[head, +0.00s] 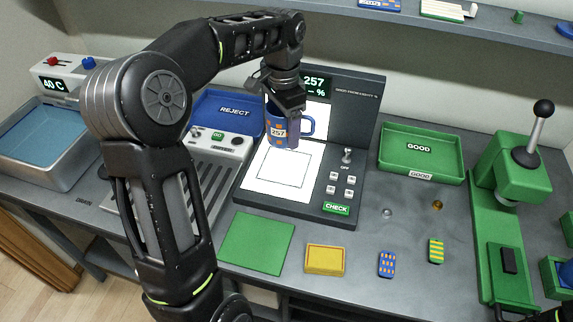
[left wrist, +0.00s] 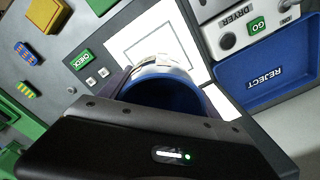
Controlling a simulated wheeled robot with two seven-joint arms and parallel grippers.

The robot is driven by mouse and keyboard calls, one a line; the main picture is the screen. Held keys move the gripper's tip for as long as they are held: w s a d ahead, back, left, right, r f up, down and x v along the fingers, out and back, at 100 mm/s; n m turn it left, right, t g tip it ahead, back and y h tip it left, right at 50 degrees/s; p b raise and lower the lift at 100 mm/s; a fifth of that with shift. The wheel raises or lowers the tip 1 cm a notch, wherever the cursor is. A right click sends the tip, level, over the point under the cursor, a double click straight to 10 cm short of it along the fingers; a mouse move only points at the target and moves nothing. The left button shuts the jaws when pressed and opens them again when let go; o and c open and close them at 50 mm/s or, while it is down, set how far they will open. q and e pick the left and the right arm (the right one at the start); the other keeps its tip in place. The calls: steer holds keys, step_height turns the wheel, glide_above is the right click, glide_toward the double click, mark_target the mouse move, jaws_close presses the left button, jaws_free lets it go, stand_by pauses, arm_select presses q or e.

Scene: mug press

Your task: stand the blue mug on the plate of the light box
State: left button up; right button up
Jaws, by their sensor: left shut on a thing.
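The gripper comes down from above and is shut on the mug. In the left wrist view the mug (left wrist: 168,92) shows its blue inside and a pale label, partly hidden by the gripper. The light box has a white lit plate (head: 270,181) with a thin square outline. The mug is over the far part of this plate; I cannot tell whether its base touches it. The plate also shows in the left wrist view (left wrist: 150,40). My right gripper is not clearly seen.
The light box's dark upright screen (head: 355,105) stands right behind the mug. A switch and buttons, with a green CHECK button (head: 336,208), lie right of the plate. The blue REJECT tray (head: 229,113) is left, the green GOOD tray (head: 421,151) right. A green press (head: 510,170) stands far right.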

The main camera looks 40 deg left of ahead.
arm_select(q)
steer(key=shift+w+d+f, duration=0.2)
glide_above(285, 166)
step_height(285, 166, down, 6)
steer(key=shift+r+p, duration=0.1)
steer(key=shift+p, duration=0.3)
steer(key=shift+f+p, duration=0.3)
steer(key=shift+f, duration=1.6)
steer(key=shift+f, duration=0.2)
steer(key=o, duration=1.8)
steer(key=shift+r, duration=0.15)
